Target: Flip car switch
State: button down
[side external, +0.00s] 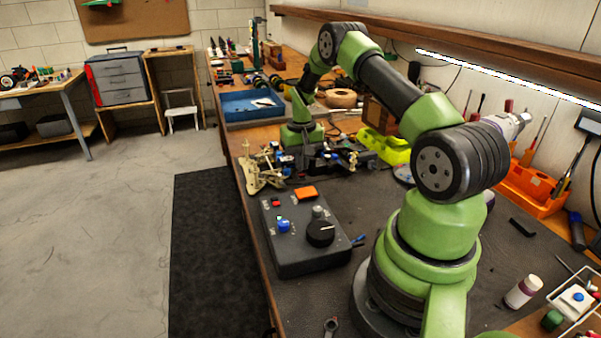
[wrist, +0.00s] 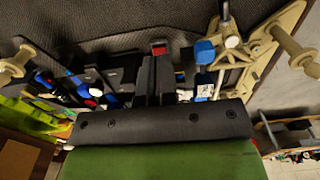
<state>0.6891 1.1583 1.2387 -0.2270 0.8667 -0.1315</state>
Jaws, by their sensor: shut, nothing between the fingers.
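The car (side external: 262,172) is a bare chassis with beige suspension arms and dark electronics, on the bench mat in the side view. It also shows in the wrist view, with a beige suspension arm (wrist: 262,48) at right and blue-capped parts beside it. A small red piece (wrist: 159,47), possibly the switch, lies just beyond my fingertips in the wrist view. My gripper (wrist: 154,62) is shut and empty, pointing into the chassis. In the side view my gripper (side external: 303,152) is low over the chassis; contact cannot be told, and its fingers partly hide the electronics.
A grey control box (side external: 290,255) with a black knob and coloured buttons stands in front of the car. A yellow-green tray (side external: 385,147) lies to its right and a blue tray (side external: 235,106) behind. An orange tool holder (side external: 530,188) stands at the wall.

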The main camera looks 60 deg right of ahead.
aim_at(301, 174)
jog(key=shift+r, duration=2.65)
jog(key=s+a+r+n+t, duration=0.2)
jog(key=a+r+t, duration=0.2)
jog(key=a+r, duration=1.35)
jog(key=s+a+r+n+t+y, duration=0.1)
jog(key=s+a+r, duration=0.1)
jog(key=s+a, duration=0.3)
jog(key=s+a+r+n+t+y, duration=0.1)
jog(key=s+a+r+n+t, duration=0.1)
jog(key=s+a, duration=0.3)
jog(key=s+r, duration=0.1)
jog(key=s, duration=0.3)
jog(key=shift+s+a, duration=0.3)
jog(key=shift+a, duration=0.1)
